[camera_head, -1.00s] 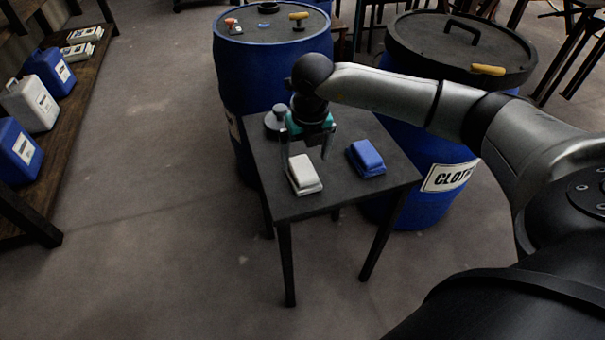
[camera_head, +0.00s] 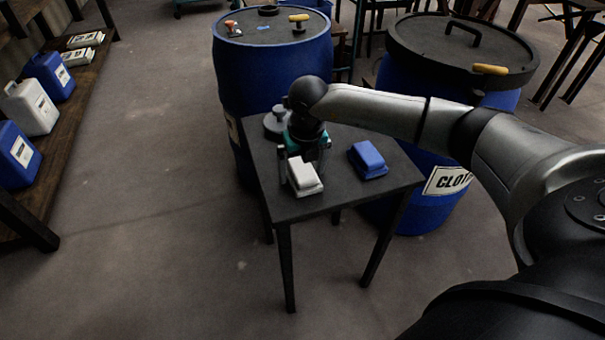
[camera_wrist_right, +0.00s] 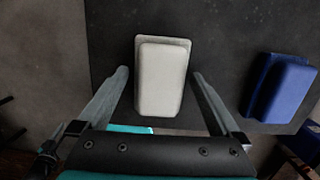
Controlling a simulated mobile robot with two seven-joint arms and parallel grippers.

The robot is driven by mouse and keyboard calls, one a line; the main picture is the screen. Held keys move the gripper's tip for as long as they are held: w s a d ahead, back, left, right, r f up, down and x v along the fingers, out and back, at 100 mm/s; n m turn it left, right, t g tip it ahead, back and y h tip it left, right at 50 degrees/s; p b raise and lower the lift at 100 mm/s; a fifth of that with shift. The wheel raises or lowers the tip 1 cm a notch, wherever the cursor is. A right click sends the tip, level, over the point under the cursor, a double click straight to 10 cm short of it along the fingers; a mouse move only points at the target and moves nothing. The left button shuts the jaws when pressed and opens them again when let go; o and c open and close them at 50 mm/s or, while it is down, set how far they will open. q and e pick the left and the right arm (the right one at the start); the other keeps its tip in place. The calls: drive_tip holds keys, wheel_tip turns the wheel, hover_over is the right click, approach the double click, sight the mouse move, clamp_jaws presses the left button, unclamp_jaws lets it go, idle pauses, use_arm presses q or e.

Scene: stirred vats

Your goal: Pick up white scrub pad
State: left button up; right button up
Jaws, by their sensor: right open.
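The white scrub pad (camera_head: 304,178) lies on the dark table (camera_head: 300,207) near its front left part. It also shows in the right wrist view (camera_wrist_right: 161,78), between the two fingers. My right gripper (camera_head: 303,172) is open and low over the pad, with a finger on either side of it. In the right wrist view the right gripper (camera_wrist_right: 160,75) has a gap between each finger and the pad. The gripper hides the pad's far end in the head view. My left gripper is not in view.
A blue scrub pad (camera_head: 368,160) lies to the right on the same table, and a grey round object (camera_head: 276,124) stands behind the gripper. Two blue drums, one on the left (camera_head: 270,70) and one on the right (camera_head: 405,205), stand behind the table.

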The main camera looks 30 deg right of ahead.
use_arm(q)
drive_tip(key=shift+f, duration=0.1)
use_arm(e)
drive_tip(key=shift+f, duration=0.2)
drive_tip(key=c, duration=1.2)
drive_tip(key=shift+r, duration=0.1)
drive_tip(key=shift+r, duration=0.7)
wheel_tip(320, 180, up, 10)
drive_tip(key=p, duration=0.4)
wheel_tip(320, 180, up, 9)
drive_tip(key=p, duration=0.2)
hover_over(302, 168)
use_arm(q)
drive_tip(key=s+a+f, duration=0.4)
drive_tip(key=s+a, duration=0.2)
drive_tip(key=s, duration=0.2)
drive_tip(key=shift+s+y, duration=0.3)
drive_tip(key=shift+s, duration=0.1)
